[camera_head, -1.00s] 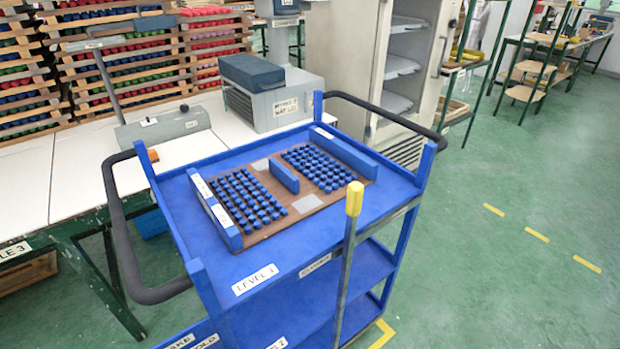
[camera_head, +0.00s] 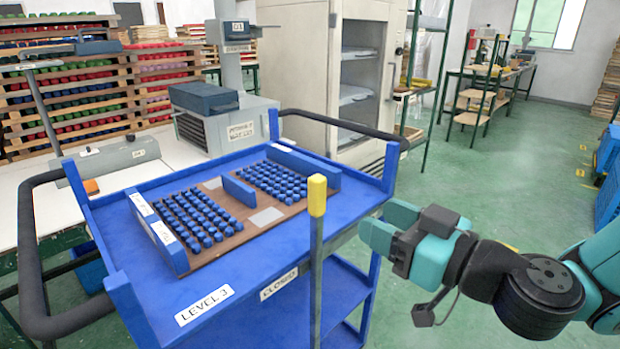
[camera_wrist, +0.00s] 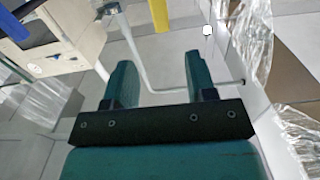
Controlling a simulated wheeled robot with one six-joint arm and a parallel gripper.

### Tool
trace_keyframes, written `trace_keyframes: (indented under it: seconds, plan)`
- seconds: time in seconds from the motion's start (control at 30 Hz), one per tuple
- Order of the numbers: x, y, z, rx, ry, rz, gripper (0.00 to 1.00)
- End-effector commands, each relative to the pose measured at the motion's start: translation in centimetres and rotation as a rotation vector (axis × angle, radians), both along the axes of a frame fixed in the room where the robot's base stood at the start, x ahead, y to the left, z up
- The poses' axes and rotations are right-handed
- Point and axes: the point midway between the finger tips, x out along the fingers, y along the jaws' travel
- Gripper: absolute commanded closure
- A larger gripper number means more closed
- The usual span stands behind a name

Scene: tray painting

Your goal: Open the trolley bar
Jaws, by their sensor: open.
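The trolley bar is an upright grey bar (camera_head: 316,265) with a yellow tip (camera_head: 317,195), standing at the near side of the blue trolley (camera_head: 240,290) in the head view. My teal gripper (camera_head: 378,222) is to the right of the bar, with a gap between them. In the wrist view my gripper (camera_wrist: 158,78) has its two fingers spread, with nothing held between them. A yellow piece shows at the top of the wrist view; I cannot tell if it is the bar's tip.
On the trolley lies a brown board (camera_head: 262,215) with rows of blue pieces. Black handles (camera_head: 32,260) stick out at both ends. White worktables and a grey machine (camera_head: 230,128) stand behind it. A tall cabinet (camera_head: 335,75) is at the back.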

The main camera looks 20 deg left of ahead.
Motion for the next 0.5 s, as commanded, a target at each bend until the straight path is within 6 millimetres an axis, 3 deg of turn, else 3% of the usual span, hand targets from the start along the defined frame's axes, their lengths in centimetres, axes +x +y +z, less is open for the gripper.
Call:
trace_keyframes:
  seconds: [0.07,0.5]
  plan:
    - [0.5,1.2,0.9,-0.001,0.002,0.003,0.49]
    - [3.7,9.4,0.7,-0.002,-0.003,0.006,0.49]
